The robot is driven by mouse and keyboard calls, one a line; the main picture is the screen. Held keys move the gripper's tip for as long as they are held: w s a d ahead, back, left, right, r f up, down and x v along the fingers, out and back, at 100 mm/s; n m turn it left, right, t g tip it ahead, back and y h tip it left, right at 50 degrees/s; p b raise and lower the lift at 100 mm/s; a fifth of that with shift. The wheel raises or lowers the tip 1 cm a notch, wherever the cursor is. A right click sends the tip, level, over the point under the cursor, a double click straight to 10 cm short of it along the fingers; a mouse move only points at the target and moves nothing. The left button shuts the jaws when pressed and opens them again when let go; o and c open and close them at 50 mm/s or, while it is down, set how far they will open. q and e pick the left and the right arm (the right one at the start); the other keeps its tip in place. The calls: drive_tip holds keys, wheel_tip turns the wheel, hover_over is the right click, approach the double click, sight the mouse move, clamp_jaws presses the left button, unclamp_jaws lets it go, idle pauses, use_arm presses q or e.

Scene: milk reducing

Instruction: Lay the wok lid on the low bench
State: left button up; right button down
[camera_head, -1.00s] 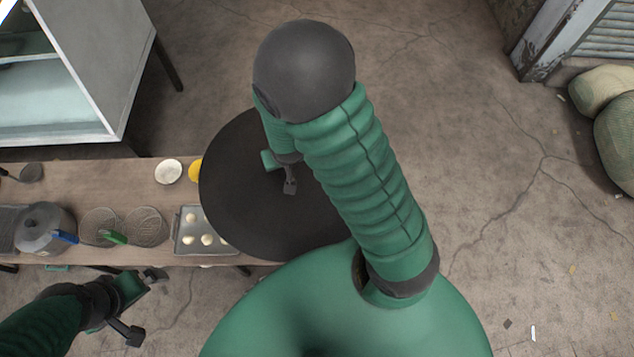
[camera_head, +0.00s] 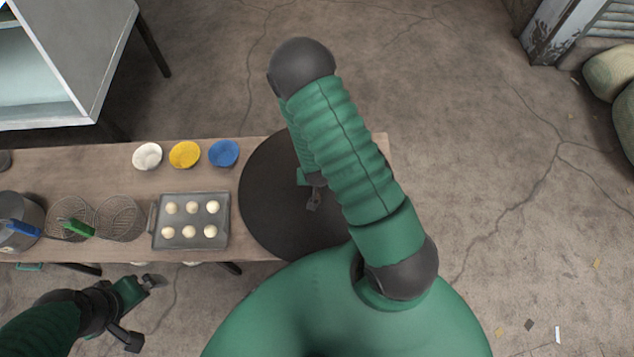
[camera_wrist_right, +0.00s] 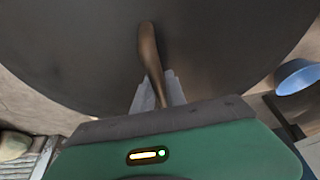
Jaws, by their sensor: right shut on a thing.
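The wok lid (camera_head: 268,215) is a large dark round disc over the right end of the low wooden bench (camera_head: 120,165) in the head view. My right arm covers part of it. In the right wrist view the lid (camera_wrist_right: 80,50) fills the upper part, with a brown handle (camera_wrist_right: 147,50) standing up from it. My right gripper (camera_head: 314,195) is shut on the handle; it also shows in the right wrist view (camera_wrist_right: 157,92). Whether the lid touches the bench cannot be told. My left gripper (camera_head: 145,308) is open and empty in front of the bench.
White (camera_head: 147,156), yellow (camera_head: 184,154) and blue (camera_head: 223,153) bowls stand left of the lid. A tray (camera_head: 190,246) of pale balls sits close to its left edge. Wire strainers (camera_head: 118,219) and a pot (camera_head: 18,215) stand farther left. A cabinet (camera_head: 80,60) is behind.

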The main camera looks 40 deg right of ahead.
wheel_tip(320, 180, down, 2)
drive_tip(key=shift+f, duration=0.1)
drive_tip(key=shift+w+a, duration=0.1)
use_arm(q)
drive_tip(key=shift+a+f, duration=0.15)
drive_tip(key=shift+f, duration=0.45)
use_arm(e)
drive_tip(key=c, duration=1.4)
unclamp_jaws()
drive_tip(key=shift+o, duration=0.2)
drive_tip(key=p+v, duration=0.5)
drive_tip(key=v, duration=0.7)
use_arm(q)
drive_tip(key=v, duration=0.3)
drive_tip(key=w+v, duration=0.1)
drive_tip(key=v, duration=0.1)
drive_tip(key=shift+r, duration=0.5)
use_arm(e)
drive_tip(key=a+r+n+y, duration=0.1)
drive_tip(key=a+r+n, duration=0.3)
drive_tip(key=r, duration=0.5)
drive_tip(key=a+r+n+y, duration=0.1)
drive_tip(key=a+r+n, duration=0.3)
drive_tip(key=r, duration=0.5)
drive_tip(key=shift+s+a+g+y, duration=0.3)
drive_tip(key=shift+a+g+y, duration=0.1)
drive_tip(key=shift+a, duration=0.7)
